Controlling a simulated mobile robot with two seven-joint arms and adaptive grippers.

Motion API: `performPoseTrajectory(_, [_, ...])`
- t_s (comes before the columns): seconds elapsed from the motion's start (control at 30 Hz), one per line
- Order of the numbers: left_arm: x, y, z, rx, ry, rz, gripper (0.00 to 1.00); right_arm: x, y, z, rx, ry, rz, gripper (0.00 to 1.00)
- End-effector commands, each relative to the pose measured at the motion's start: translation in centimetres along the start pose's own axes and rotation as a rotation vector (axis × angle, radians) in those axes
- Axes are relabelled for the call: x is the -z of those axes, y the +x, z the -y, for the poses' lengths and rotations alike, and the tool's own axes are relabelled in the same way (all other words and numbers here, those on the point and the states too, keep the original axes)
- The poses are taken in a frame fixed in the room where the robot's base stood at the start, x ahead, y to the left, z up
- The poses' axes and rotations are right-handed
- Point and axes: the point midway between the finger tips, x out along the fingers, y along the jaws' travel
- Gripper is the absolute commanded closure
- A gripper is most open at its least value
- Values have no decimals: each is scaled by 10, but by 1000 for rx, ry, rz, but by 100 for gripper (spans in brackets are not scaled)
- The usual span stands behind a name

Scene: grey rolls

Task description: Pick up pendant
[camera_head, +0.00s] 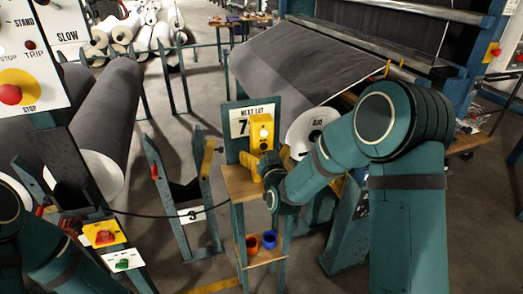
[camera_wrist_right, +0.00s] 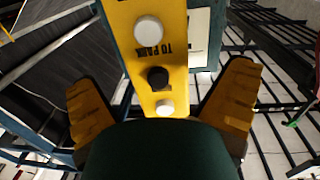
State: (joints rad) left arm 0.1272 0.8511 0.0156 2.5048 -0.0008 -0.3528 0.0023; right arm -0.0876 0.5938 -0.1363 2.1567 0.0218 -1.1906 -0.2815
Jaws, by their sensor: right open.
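The pendant (camera_head: 260,130) is a yellow control box with round buttons, upright in front of the "NEXT LOT" board above a small wooden-topped stand. My right gripper (camera_head: 265,161) is just below and in front of it, with its yellow fingers apart. In the right wrist view the pendant (camera_wrist_right: 148,45) shows white and black buttons and a "TO PARK" label. Its lower end lies between the two spread fingers of my right gripper (camera_wrist_right: 163,82), with a gap on each side. My dark palm hides what is below. My left gripper is not in view.
The wooden stand top (camera_head: 237,186) lies under my right gripper, with orange and blue cups (camera_head: 270,240) on its lower shelf. The "NEXT LOT" board (camera_head: 240,125) stands behind. A large grey roll (camera_head: 290,75) is close behind on the right. Control panels stand at the left.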

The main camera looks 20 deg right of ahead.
Motion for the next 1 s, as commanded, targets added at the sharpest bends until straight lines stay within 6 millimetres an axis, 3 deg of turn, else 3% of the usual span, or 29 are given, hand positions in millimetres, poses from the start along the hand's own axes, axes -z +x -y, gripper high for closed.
performPoseTrajectory(0.3, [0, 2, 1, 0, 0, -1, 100, -2, 41, -3, 0, 0, -1, 0])
performPoseTrajectory(0.6, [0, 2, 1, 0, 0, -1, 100, -2, 45, -3, 0, 0, 1, 0])
performPoseTrajectory(0.67, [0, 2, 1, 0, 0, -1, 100, -2, 45, -3, 0, 0, 1, 18])
performPoseTrajectory(0.8, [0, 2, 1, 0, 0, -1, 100, -2, 45, -3, 0, 0, 1, 67])
performPoseTrajectory(0.87, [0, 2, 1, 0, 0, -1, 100, -2, 45, -3, 0, 0, 0, 73])
performPoseTrajectory(1.0, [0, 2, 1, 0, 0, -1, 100, 0, 46, -3, 0, 1, -4, 74])
